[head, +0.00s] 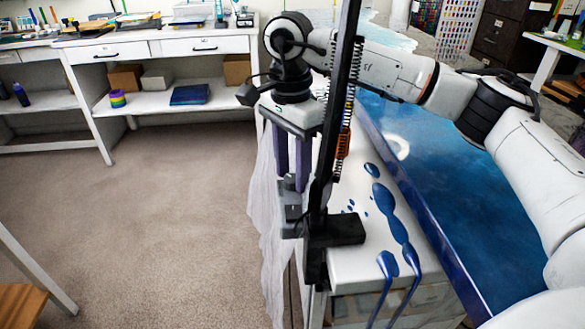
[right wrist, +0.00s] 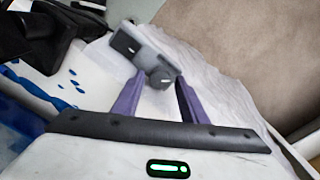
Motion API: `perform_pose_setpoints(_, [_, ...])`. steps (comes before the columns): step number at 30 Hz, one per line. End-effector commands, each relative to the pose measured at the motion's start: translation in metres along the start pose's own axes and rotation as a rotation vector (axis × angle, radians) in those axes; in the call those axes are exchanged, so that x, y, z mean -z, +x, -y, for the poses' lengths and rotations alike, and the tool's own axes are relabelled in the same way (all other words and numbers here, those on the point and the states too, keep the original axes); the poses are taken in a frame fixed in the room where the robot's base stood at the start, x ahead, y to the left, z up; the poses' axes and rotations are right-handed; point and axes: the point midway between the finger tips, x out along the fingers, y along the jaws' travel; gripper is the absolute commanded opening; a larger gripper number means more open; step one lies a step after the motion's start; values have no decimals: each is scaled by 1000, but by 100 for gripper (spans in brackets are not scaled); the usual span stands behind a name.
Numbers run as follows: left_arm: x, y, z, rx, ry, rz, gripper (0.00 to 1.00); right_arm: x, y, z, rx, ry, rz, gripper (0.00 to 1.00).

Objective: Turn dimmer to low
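The dimmer is a small grey box with a round knob. In the right wrist view the dimmer (right wrist: 128,42) is tilted, with its knob (right wrist: 161,77) between my fingertips. In the head view a dark grey box (head: 292,213), which looks like the dimmer, sits beside a black upright post. My right gripper (head: 291,180) points down above it with its two purple fingers apart. In the right wrist view my right gripper (right wrist: 160,83) has a fingertip on each side of the knob; I cannot tell whether they touch it. The knob's setting is not readable. My left gripper is not in view.
The black post (head: 338,110) with a coiled cable stands close to my right gripper. A blue resin panel (head: 440,190) lies to the right, with blue spills on the white table covering (head: 375,262). A white workbench (head: 150,48) stands at the back left. Carpeted floor lies open at left.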

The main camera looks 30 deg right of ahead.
Motion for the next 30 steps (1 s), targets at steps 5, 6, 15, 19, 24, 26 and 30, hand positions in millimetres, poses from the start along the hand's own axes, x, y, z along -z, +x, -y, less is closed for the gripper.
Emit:
perform_pose_setpoints(5, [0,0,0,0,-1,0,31,0,0,0,0,1,0,45])
perform_pose_setpoints(6, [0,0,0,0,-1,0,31,0,0,0,0,1,0,45])
perform_pose_setpoints(15, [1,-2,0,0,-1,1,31,0,-22,1,3,2,0,45])
perform_pose_setpoints(19, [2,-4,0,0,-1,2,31,0,-48,1,4,2,0,45])
perform_pose_setpoints(24, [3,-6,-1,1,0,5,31,0,-80,0,3,1,0,45])
perform_pose_setpoints(26, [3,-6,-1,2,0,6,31,0,-88,1,2,2,0,45])
perform_pose_setpoints(30, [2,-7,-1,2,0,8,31,0,-100,0,1,1,0,45])
